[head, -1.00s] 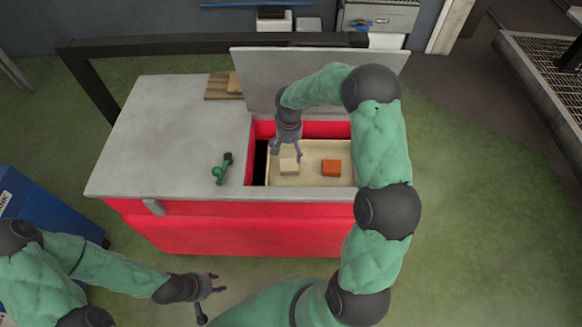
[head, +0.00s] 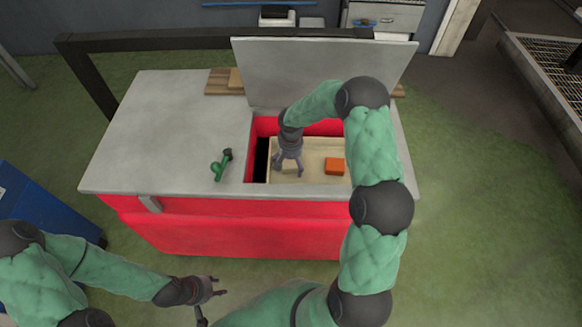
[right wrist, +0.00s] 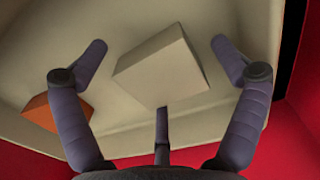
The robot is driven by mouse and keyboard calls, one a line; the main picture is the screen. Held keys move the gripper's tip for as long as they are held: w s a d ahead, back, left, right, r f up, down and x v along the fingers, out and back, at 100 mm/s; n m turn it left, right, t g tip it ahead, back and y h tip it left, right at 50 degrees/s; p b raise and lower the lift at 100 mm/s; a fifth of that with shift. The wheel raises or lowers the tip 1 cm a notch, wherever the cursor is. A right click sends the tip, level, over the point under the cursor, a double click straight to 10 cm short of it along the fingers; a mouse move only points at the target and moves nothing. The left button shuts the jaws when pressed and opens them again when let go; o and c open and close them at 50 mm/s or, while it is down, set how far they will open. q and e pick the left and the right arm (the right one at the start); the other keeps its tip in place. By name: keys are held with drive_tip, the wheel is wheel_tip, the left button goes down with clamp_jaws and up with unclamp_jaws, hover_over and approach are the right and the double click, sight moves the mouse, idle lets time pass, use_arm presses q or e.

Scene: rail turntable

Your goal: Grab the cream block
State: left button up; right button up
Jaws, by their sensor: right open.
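The cream block (right wrist: 160,68) lies in the cream tray (head: 312,178) inside the red-walled opening of the chest. In the right wrist view it sits between the spread fingers of my right gripper (right wrist: 158,75), with gaps on both sides. In the head view my right gripper (head: 288,170) is low over the tray's left part and hides the block. My right gripper is open and holds nothing. My left gripper (head: 219,286) is in front of the chest, far from the block, fingers apart and empty.
An orange block (head: 334,166) lies in the tray to the right; it also shows in the right wrist view (right wrist: 57,112). The raised grey lid (head: 320,75) stands behind the opening. A green tool (head: 221,165) lies on the grey top (head: 160,130). Red walls (head: 262,128) surround the tray.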

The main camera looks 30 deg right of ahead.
drive_tip(key=shift+f, duration=0.15)
drive_tip(key=c, duration=1.2)
drive_tip(key=shift+c, duration=0.2)
